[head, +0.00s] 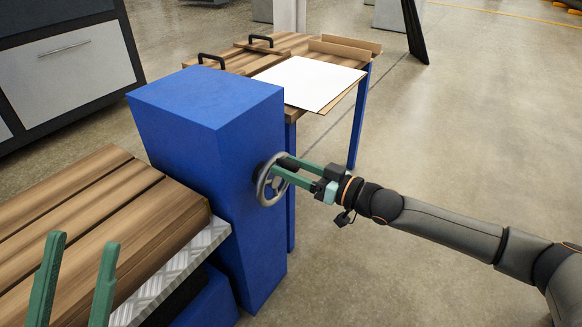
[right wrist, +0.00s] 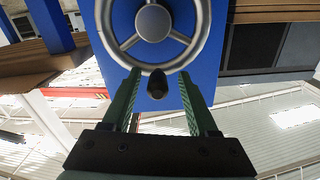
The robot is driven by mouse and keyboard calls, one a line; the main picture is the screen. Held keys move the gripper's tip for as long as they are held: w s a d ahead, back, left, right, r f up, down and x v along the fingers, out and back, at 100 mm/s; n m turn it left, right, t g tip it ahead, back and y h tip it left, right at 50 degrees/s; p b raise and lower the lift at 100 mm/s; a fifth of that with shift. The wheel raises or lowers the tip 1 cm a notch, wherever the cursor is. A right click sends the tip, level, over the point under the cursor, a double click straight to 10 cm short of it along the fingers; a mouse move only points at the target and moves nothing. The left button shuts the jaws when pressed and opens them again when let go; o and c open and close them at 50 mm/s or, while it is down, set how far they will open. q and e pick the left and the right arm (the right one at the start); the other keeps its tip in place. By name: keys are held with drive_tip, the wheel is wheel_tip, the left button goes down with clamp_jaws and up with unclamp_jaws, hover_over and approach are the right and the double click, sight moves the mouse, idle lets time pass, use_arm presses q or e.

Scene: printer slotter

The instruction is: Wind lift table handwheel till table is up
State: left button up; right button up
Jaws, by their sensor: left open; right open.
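The grey handwheel (head: 262,184) is on the right side face of the blue column (head: 221,120). In the right wrist view its rim, spokes and round hub (right wrist: 153,22) fill the top. A dark knob (right wrist: 157,84) at the rim's lower edge lies between my right gripper's fingers. My right gripper (head: 281,167) is open at the wheel, fingers on either side of the knob; contact is unclear. The lift table (head: 99,222), wood planks over a diamond-plate edge, sits left of the column, well below its top. My left gripper (head: 82,243) is open and empty above the planks.
Behind the column, a wooden bench (head: 290,42) with blue legs carries a white sheet (head: 309,82) and black handles. A grey drawer cabinet (head: 70,65) stands at the left back. The concrete floor on the right is clear around my right arm.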

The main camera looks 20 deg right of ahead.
drive_tip(key=shift+d, duration=0.1)
drive_tip(key=p+v, duration=0.2)
drive_tip(key=v, duration=1)
drive_tip(key=shift+s+p, duration=0.2)
drive_tip(key=shift+p, duration=0.15)
drive_tip(key=shift+d, duration=0.15)
